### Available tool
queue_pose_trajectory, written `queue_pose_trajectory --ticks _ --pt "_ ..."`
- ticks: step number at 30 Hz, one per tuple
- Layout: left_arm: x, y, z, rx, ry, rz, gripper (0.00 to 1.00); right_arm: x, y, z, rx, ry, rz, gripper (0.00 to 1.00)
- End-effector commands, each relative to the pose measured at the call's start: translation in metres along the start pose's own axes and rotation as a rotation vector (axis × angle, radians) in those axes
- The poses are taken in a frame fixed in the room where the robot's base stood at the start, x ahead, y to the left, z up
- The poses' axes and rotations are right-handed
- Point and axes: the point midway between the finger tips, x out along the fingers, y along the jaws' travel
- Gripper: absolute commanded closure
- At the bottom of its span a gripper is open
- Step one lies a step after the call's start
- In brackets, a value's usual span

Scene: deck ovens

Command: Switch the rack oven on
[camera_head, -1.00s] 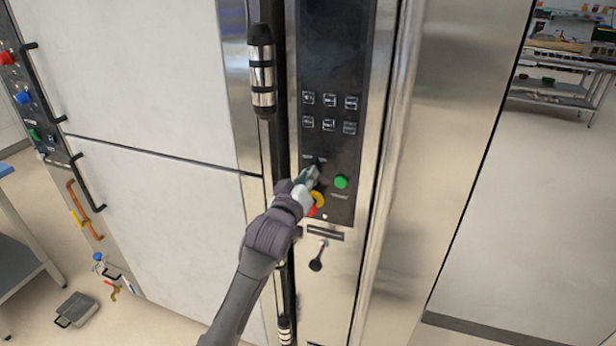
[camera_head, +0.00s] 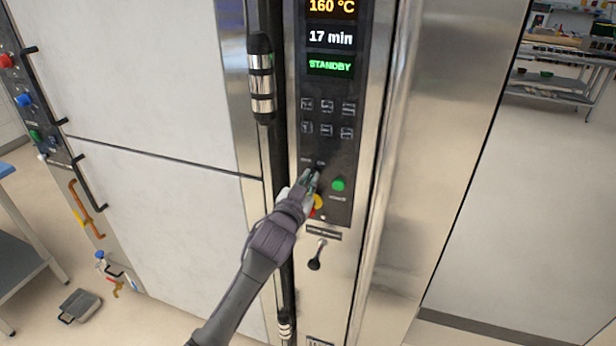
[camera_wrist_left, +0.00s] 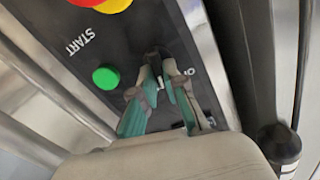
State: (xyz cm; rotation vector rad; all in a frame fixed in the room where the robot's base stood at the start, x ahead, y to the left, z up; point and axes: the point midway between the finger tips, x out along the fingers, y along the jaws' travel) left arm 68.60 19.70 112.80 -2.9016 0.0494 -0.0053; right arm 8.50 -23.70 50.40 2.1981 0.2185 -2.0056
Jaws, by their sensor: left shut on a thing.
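The rack oven's black control panel (camera_head: 328,145) stands upright before me. Its display (camera_head: 331,37) is lit and reads 160 °C, 17 min and STANDBY. My left gripper (camera_head: 313,176) is shut on the small dark switch knob below the two rows of buttons; its fingers hide most of the knob. In the left wrist view the gripper (camera_wrist_left: 161,72) closes around the knob, beside an "O" mark. The green START button (camera_head: 338,185) is just right of the fingers; it also shows in the wrist view (camera_wrist_left: 106,78). My right gripper is not in view.
A red and yellow emergency stop (camera_head: 317,204) sits just below my fingers. A small black lever (camera_head: 316,258) is under the panel. A vertical door handle (camera_head: 261,75) stands left of the panel. Open floor (camera_head: 530,200) lies to the right.

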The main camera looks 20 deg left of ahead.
Motion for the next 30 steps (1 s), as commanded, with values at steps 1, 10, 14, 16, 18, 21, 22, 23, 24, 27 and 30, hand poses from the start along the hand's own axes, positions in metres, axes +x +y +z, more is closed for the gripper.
queue_pose_trajectory --ticks 1,10,14,16,18,21,22,23,24,27,30 --pt "0.0001 -0.0004 -0.0016 0.040 0.001 0.000 1.00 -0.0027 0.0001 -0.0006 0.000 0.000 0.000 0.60" --pt "0.0001 0.0014 -0.0013 0.219 0.003 0.000 1.00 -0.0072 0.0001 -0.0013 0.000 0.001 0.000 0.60" --pt "0.0001 0.0018 -0.0012 0.262 0.003 0.000 1.00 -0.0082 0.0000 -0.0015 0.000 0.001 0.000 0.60" --pt "0.0001 0.0019 -0.0011 0.278 0.003 0.000 1.00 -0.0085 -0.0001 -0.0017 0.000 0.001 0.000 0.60" --pt "0.0001 0.0019 -0.0010 0.289 0.003 -0.001 1.00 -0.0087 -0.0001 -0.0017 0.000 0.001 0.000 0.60" --pt "0.0001 0.0020 -0.0009 0.298 0.003 -0.001 1.00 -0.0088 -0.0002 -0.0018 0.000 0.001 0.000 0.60" --pt "0.0001 0.0020 -0.0009 0.300 0.003 -0.001 1.00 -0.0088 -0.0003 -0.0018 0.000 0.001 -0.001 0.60" --pt "0.0001 0.0020 -0.0009 0.301 0.003 -0.001 1.00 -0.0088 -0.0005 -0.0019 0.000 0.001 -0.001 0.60" --pt "0.0001 0.0020 -0.0009 0.302 0.003 -0.001 1.00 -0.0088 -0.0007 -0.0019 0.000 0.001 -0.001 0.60" --pt "0.0001 0.0020 -0.0008 0.302 0.003 -0.001 1.00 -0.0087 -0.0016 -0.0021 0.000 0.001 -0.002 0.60" --pt "0.0001 0.0019 -0.0009 0.302 0.003 -0.001 1.00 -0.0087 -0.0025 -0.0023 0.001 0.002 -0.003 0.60"
